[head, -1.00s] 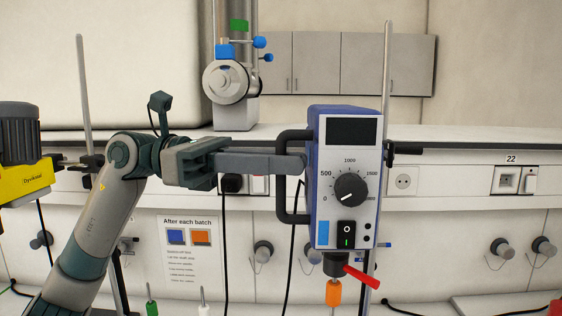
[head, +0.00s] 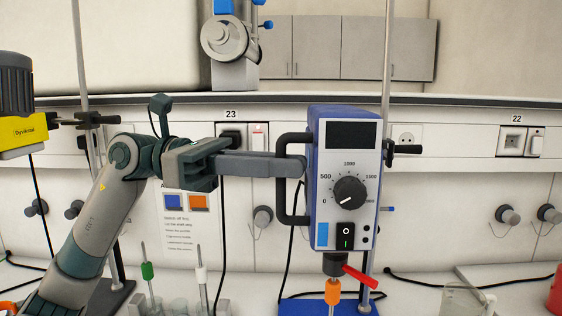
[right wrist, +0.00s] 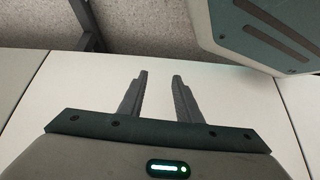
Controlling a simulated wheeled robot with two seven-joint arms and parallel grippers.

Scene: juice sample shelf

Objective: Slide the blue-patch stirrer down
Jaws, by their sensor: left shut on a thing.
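The blue-patch stirrer (head: 345,215) is a blue box with a pale front, a dial, a dark display and a blue patch at its lower left. It hangs upright by a stand rod (head: 387,60), with a black clamp knob (head: 405,149) at its right. My left gripper (head: 302,167) is shut on the stirrer's black side handle (head: 290,215). Below the stirrer are a red lever (head: 360,276) and a shaft with an orange sleeve (head: 332,291). In the right wrist view, my right gripper (right wrist: 160,80) is open and empty.
Another stirrer with a yellow front (head: 18,132) stands at the left edge. Shafts with green (head: 147,270) and white (head: 200,275) sleeves stand at lower left. A glass beaker (head: 462,300) is at lower right. A blue stand base (head: 300,306) is below the stirrer.

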